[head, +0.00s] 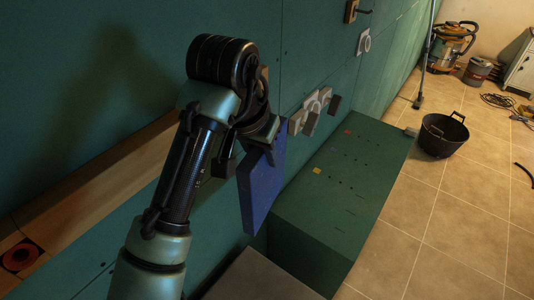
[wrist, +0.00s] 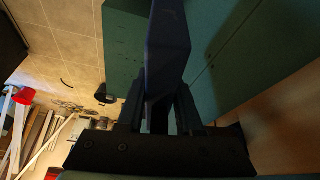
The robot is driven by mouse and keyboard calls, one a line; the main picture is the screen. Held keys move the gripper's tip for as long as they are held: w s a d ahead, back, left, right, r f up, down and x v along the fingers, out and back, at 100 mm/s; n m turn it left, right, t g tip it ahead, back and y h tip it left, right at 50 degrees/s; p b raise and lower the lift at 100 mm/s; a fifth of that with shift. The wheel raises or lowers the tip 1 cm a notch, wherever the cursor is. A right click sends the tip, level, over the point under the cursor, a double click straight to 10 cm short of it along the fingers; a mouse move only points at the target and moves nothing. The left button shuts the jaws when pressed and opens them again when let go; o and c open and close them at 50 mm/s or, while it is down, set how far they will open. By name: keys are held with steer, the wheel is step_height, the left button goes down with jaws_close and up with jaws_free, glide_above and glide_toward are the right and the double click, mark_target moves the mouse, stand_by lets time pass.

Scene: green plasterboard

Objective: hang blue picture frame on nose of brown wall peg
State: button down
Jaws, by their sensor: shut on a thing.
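The blue picture frame (head: 262,188) hangs below my gripper (head: 264,136) in the head view, seen as a tilted slab in front of the green wall. In the wrist view it is a dark blue slab (wrist: 168,48) between the two fingers of my gripper (wrist: 160,95), which are shut on it. A brown wall plate with a dark nose (head: 351,11) is on the wall at the top of the head view. A tan piece (head: 265,72) shows partly behind my arm; I cannot tell what it is. The frame is apart from the brown plate.
A pale plate with a ring (head: 363,43) and several grey and pale blocks (head: 311,117) are on the wall. A green box (head: 342,185) stands below them. A black bucket (head: 442,135) stands on the tiled floor, which is mostly clear nearby.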

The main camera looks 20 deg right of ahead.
steer(key=shift+w+a+p, duration=0.25)
steer(key=shift+w+a, duration=0.3)
steer(key=shift+w, duration=0.3)
steer(key=shift+w+a+p, duration=0.2)
steer(key=shift+w+a, duration=0.35)
steer(key=shift+w, duration=0.3)
steer(key=shift+f, duration=0.15)
steer(key=shift+f, duration=0.4)
steer(key=shift+c, duration=2.4)
jaws_free()
steer(key=shift+a, duration=0.1)
